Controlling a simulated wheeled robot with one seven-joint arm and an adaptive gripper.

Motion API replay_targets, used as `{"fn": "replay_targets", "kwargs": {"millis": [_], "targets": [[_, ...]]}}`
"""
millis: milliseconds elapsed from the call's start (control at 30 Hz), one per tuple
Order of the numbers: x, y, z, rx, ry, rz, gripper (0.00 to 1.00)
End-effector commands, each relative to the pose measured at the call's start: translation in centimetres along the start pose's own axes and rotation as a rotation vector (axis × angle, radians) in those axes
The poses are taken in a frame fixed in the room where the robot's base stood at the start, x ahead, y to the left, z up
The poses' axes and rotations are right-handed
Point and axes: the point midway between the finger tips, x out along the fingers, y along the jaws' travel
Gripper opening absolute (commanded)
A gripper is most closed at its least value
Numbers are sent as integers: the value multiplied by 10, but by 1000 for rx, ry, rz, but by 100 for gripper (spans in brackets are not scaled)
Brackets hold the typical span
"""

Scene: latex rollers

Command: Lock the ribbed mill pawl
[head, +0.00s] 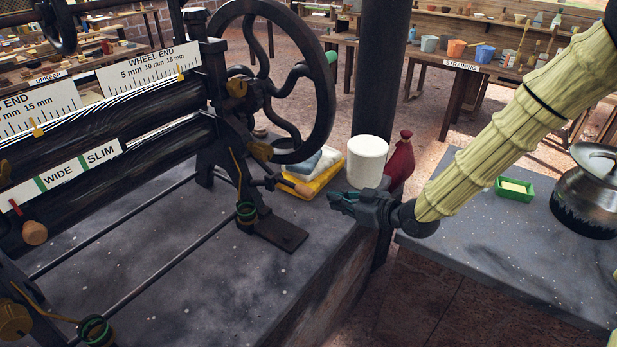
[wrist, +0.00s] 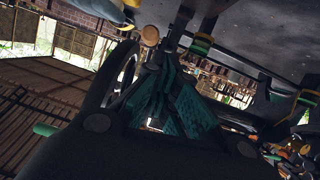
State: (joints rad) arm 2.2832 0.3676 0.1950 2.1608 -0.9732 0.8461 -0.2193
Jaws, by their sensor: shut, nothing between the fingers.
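The mill's dark frame (head: 222,160) stands at left in the head view, with dark rollers and a large handwheel (head: 329,95). A short dark lever with a wooden knob (head: 303,190), which looks like the pawl, sticks out to the right from the frame below the wheel. In the wrist view a round wooden knob (wrist: 150,36), probably the same one, shows just beyond the fingers. My gripper (head: 335,199) is shut and empty, right of the knob and apart from it in the head view. Its teal fingers (wrist: 172,75) fill the middle of the wrist view. The pawl's toothed end cannot be made out.
A white bucket (head: 367,160), a dark red bottle (head: 401,158) and a yellow tray with cloths (head: 318,180) stand behind my gripper. A dark post (head: 380,70) rises behind them. The right table holds a green tray (head: 515,189) and a metal pot (head: 588,195). The bench front is clear.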

Motion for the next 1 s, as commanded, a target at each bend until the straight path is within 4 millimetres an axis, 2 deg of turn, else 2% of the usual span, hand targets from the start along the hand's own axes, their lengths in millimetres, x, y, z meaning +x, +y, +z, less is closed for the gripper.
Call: {"fn": "replay_targets", "kwargs": {"millis": [33, 100, 200, 667, 833, 1000], "targets": [[-2, 7, -22, -36, 34, -4, 0], [-4, 12, -40, -77, 67, -12, 0], [-5, 15, -55, -108, 92, -18, 0], [-1, 15, -58, -114, 96, -21, 0], [14, 15, -60, -114, 95, -21, 0], [38, 14, -62, -114, 94, -22, 0]]}}
